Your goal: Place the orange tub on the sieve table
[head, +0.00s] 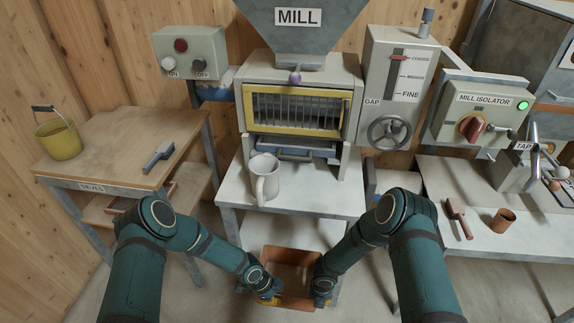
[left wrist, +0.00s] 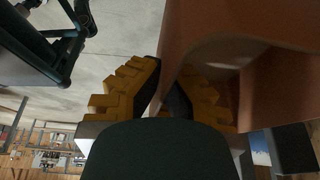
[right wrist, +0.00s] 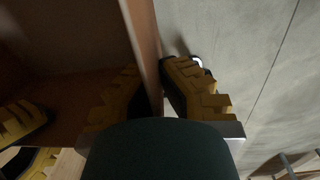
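The orange tub (head: 291,257) is at the bottom centre of the head view, between my two hands and in front of the lower mill stand. My left gripper (head: 268,297) is shut on its left wall; the tub wall (left wrist: 182,40) runs between the yellow fingers in the left wrist view. My right gripper (head: 322,290) is shut on the opposite wall, which shows between the fingers in the right wrist view (right wrist: 143,35). The tub looks empty, though its near part is partly hidden. The sieve table (head: 85,183), labelled SIEVES, stands at the left.
A yellow-green bucket (head: 59,141) and a grey scoop (head: 158,155) sit on the sieve table; its front middle is bare. A white jug (head: 264,178) stands on the mill stand (head: 318,196). The right bench (head: 480,235) holds a red-brown scoop (head: 459,217) and a brown cup (head: 503,221).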

